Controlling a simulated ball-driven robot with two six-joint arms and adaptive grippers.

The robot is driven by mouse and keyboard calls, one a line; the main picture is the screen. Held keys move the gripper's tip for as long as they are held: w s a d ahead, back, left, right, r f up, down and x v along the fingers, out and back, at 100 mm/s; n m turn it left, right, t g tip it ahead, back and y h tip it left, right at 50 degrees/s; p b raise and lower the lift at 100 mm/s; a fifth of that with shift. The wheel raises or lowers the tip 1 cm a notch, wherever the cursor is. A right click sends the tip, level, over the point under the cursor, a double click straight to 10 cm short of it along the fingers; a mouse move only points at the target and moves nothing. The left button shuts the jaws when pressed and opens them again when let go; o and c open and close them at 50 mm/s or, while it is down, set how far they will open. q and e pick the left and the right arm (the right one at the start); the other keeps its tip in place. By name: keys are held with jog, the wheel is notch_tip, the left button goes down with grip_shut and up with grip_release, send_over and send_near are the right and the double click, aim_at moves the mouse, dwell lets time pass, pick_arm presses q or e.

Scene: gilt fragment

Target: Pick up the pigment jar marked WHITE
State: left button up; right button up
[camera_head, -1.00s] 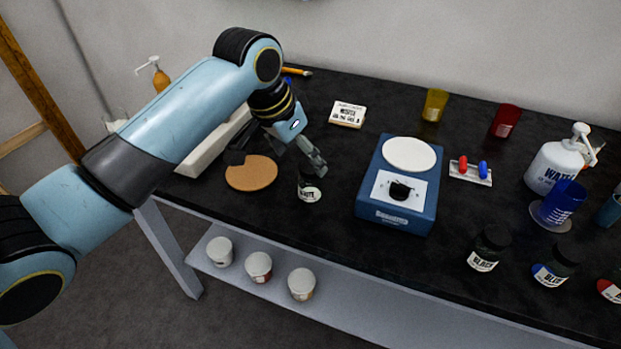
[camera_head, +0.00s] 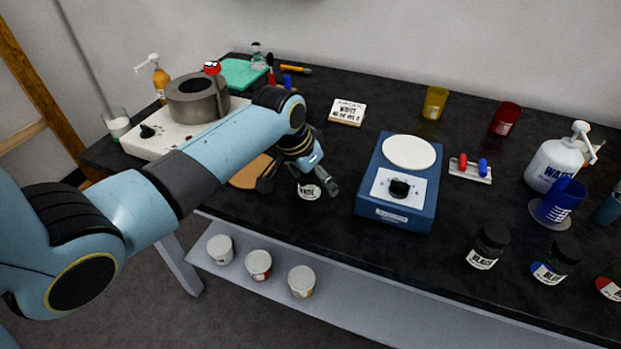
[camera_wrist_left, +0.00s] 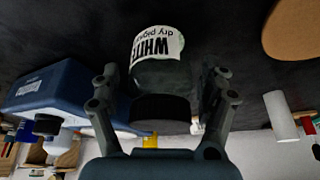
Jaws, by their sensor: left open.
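The WHITE pigment jar (camera_head: 309,191) stands on the black bench top, left of the blue stirrer, and my left gripper hides its upper part in the head view. In the left wrist view the jar (camera_wrist_left: 158,75) appears upside down, with its label reading WHITE dry pigment and its dark lid nearest the palm. My left gripper (camera_head: 299,186) is open, with one finger on each side of the jar; it also shows in the left wrist view (camera_wrist_left: 160,90). Gaps show between the fingers and the jar. My right gripper is not in view.
The blue stirrer (camera_head: 405,213) stands close to the right of the jar. A cork mat (camera_head: 249,174) lies to its left, partly behind my arm. BLACK (camera_head: 487,248) and BLUE (camera_head: 556,263) jars stand at the right front. The bench's front edge is near.

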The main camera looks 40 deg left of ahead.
pick_arm(q)
jog(key=shift+c, duration=0.2)
jog(key=c, duration=1.4)
jog(key=shift+r, duration=0.1)
